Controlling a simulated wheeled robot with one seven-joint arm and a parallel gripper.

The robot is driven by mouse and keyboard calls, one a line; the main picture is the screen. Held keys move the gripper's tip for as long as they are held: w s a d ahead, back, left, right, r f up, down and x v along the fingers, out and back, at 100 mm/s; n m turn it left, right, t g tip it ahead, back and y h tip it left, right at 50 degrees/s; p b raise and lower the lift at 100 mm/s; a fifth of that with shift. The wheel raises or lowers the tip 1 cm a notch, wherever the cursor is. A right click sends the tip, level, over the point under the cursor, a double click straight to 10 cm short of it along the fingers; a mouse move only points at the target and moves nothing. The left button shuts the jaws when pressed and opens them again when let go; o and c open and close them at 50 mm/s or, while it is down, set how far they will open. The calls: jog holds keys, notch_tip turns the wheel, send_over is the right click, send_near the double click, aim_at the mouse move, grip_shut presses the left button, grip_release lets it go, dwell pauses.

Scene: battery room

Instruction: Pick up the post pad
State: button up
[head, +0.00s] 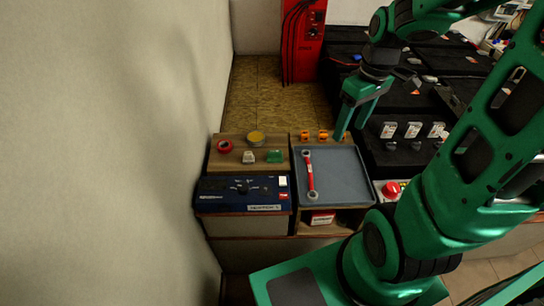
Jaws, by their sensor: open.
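I cannot tell for certain which thing is the post pad. A small green block (274,156) lies on the wooden top at the left and may be it. Next to it are a small pale piece (248,157), a red ring (225,146) and a round yellow-topped tin (256,138). My gripper (348,133) is open and empty, pointing down near the back right corner of the grey tray, right of the green block and apart from it. Its fingers partly cover the area by the orange pieces (322,135).
The grey tray (340,175) holds a red wrench (310,174) at its left side. A blue instrument box (243,192) stands in front of the wooden top. A pale wall is close on the left. Black batteries (385,155) and a red button (391,189) are at the right.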

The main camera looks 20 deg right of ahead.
jog(key=w+a+f+n+y, duration=0.1)
jog(key=w+a+f+n, duration=0.45)
jog(key=w, duration=0.35)
jog(key=n+y, duration=0.2)
jog(key=n, duration=0.3)
send_near(275, 151)
jog(key=f, duration=0.1)
jog(key=a+f, duration=0.1)
jog(key=f, duration=0.1)
jog(key=shift+s+a+f+n+t+y, duration=0.1)
jog(key=shift+a+f+n+t+y, duration=0.1)
jog(key=shift+a+n+t+y, duration=0.15)
jog(key=shift+d+x, duration=0.2)
jog(key=shift+x, duration=1.45)
jog(key=shift+d+x, duration=0.2)
jog(key=shift+x, duration=1.4)
jog(key=shift+f, duration=0.15)
jog(key=c, duration=1.1)
